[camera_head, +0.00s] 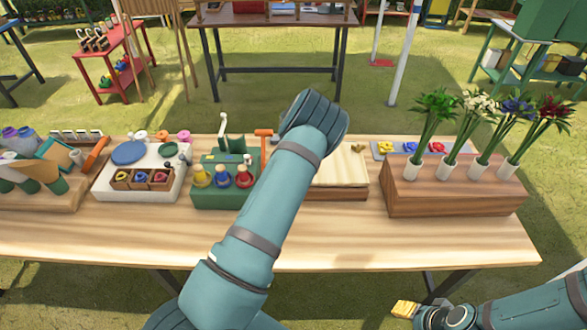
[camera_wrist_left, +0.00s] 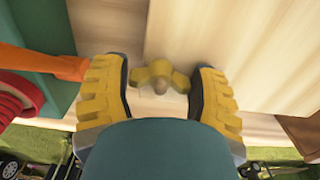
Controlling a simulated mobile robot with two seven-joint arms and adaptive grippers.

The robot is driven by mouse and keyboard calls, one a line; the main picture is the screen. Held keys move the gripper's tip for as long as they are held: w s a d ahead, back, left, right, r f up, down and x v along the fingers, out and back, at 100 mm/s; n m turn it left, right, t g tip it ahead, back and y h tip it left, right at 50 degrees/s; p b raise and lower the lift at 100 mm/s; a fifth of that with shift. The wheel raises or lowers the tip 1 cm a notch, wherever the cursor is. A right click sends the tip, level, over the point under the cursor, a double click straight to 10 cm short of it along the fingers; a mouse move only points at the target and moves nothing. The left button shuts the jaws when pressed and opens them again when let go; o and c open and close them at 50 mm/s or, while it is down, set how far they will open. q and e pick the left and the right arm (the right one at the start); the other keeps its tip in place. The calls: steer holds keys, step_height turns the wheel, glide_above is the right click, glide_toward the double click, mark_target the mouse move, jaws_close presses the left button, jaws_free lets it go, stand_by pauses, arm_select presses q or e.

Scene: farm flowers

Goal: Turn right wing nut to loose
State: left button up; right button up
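A brass wing nut (camera_head: 358,148) shows at the back right of the pale wooden press (camera_head: 345,170) in the head view. In the left wrist view a brass wing nut (camera_wrist_left: 160,76) stands on pale wood between the yellow fingers of my left gripper (camera_wrist_left: 160,92). The fingers are apart, one on each side, with small gaps to its wings. I cannot tell whether it is the same nut. My forearm hides the left gripper and the left part of the press in the head view. My right gripper (camera_head: 405,309) is low in front of the table, away from the press.
A green box (camera_head: 222,195) with coloured knobs and an orange handle (camera_head: 263,133) stands left of the press. A brown block (camera_head: 455,196) with several flower vases stands to the right. The front strip of the table (camera_head: 400,240) is clear.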

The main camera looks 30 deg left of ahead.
arm_select(q)
steer(key=o, duration=0.3)
steer(key=shift+r, duration=0.1)
step_height(320, 180, up, 12)
stand_by(0.5)
stand_by(0.4)
